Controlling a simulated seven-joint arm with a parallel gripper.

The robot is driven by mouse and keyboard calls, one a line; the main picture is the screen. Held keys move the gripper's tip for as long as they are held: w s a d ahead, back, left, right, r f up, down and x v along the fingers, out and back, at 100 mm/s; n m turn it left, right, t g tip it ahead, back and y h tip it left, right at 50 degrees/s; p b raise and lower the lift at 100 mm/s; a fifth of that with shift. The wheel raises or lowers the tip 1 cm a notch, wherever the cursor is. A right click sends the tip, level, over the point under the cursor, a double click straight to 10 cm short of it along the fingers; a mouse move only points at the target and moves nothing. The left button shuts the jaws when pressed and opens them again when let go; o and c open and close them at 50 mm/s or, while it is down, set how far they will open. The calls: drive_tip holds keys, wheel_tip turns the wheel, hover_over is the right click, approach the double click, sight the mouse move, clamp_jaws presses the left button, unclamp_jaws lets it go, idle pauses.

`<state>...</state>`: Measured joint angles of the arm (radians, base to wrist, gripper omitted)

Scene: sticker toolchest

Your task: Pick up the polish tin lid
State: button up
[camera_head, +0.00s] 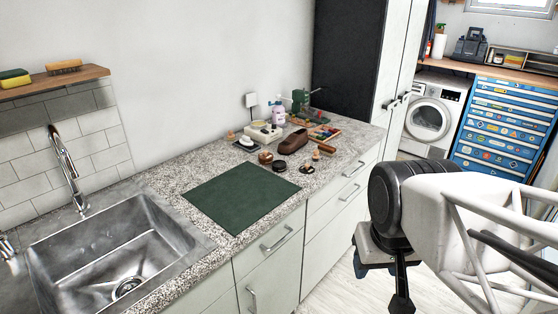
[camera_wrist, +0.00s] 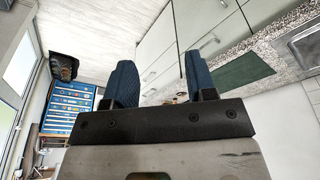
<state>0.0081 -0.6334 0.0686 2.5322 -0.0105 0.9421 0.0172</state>
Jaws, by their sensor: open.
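Small round tins stand on the speckled counter in the head view, behind the green mat. One is brownish (camera_head: 265,157), and a dark round piece (camera_head: 280,165) lies just right of it. Either could be the polish tin or its lid; they are too small to tell apart. My gripper (camera_wrist: 163,78) is open and empty in the wrist view, its two blue-padded fingers apart. In the head view my arm hangs over the floor at the right, well away from the tins.
A brown shoe (camera_head: 293,146), a brush (camera_head: 306,168), a tray of small items (camera_head: 325,133) and a green machine (camera_head: 300,100) crowd around the tins. The green mat (camera_head: 240,196) is clear. A sink (camera_head: 110,250) is at the left.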

idle(0.4)
drive_tip(key=o, duration=0.9)
drive_tip(key=shift+w+r, duration=0.1)
